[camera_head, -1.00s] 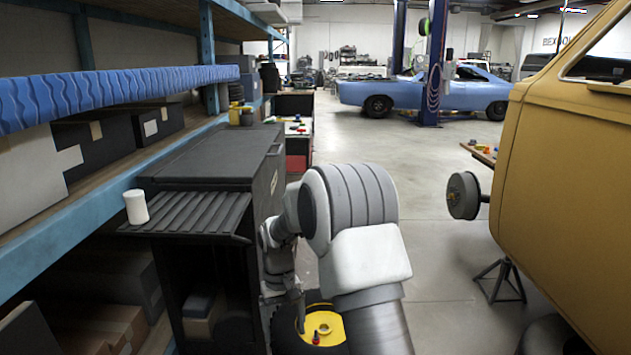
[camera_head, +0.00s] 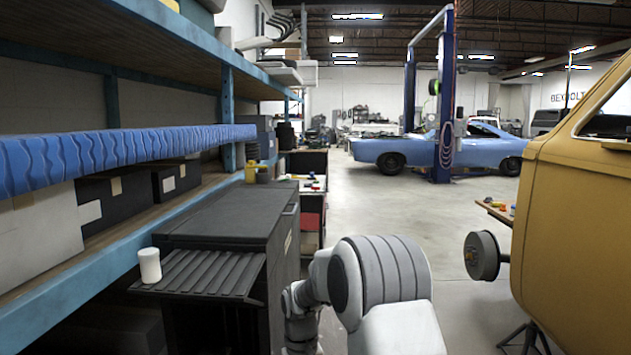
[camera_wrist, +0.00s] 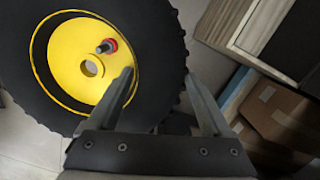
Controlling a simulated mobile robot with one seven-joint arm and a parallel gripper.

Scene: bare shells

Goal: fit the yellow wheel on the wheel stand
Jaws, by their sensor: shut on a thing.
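The yellow wheel, with its yellow hub (camera_wrist: 88,66) and black treaded tyre (camera_wrist: 155,50), fills the upper left of the wrist view. Its hub has a round centre hole and a small red-and-dark knob beside it. My gripper (camera_wrist: 159,76) is shut on the tyre wall, one finger inside by the yellow rim and the other outside the tread. The wheel and gripper are out of the head view, below its bottom edge. I cannot make out a separate wheel stand; a grey round drum (camera_head: 482,255) sits beside the orange-yellow vehicle at right.
A dark cabinet (camera_head: 235,225) with a slatted shelf holding a white cylinder (camera_head: 150,265) stands left of my arm. Blue-framed shelving (camera_head: 110,240) runs along the left. The vehicle body (camera_head: 580,190) bounds the right. Open concrete floor (camera_head: 385,210) lies between. Cardboard boxes (camera_wrist: 275,110) show in the wrist view.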

